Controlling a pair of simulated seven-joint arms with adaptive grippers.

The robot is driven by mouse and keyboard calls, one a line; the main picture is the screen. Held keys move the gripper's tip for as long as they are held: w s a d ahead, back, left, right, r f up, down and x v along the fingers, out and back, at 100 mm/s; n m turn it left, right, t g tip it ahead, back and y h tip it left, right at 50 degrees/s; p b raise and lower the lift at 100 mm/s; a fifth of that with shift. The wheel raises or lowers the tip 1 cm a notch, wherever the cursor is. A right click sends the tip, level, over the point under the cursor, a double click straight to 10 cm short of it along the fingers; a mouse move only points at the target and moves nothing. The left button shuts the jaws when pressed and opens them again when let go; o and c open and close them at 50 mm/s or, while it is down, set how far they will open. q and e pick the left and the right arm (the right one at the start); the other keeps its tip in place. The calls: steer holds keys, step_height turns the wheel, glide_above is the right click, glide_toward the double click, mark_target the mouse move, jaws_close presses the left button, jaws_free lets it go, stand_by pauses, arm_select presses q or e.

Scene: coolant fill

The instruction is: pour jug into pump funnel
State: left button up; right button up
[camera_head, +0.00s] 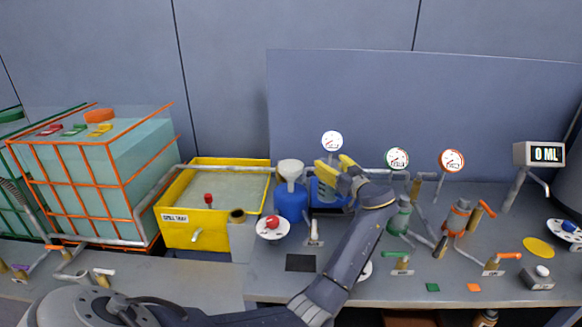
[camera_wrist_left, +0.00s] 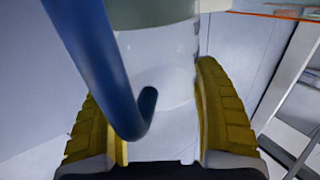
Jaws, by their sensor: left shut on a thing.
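My left gripper (camera_head: 338,168) has yellow fingers, seen just right of the white funnel (camera_head: 290,169) on the blue pump body (camera_head: 290,203). In the left wrist view my fingers (camera_wrist_left: 160,125) are shut on the jug (camera_wrist_left: 158,62), one on each side of its clear, pale body. Its blue handle (camera_wrist_left: 98,62) curves down close to the camera. In the head view the jug is hard to make out. Blue parts (camera_head: 324,190) show by my fingers, but I cannot tell whether they belong to it. The jug's mouth is not visible. My right gripper is not in view.
A yellow spill tray (camera_head: 183,239) stands left of the pump. An orange-caged tank (camera_head: 140,180) is further left. Gauges, pipes and valves crowd the bench to the right, below a display (camera_head: 546,154) reading 0 ML. A dark square (camera_head: 300,263) marks the front bench.

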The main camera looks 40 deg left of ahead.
arm_select(q)
steer(key=shift+s+a+f+n+g+y, duration=0.1)
steer(key=shift+s+f+n+g+y, duration=0.15)
steer(key=shift+n+g, duration=0.4)
steer(key=shift+s+a+f+n+g+y, duration=0.1)
steer(key=shift+s+f+n+g+y, duration=0.25)
steer(key=shift+g, duration=0.45)
steer(key=shift+s+f+n+g+y, duration=0.1)
steer(key=shift+f+n+g, duration=0.05)
steer(key=shift+n+g, duration=0.55)
steer(key=shift+a+r, duration=0.1)
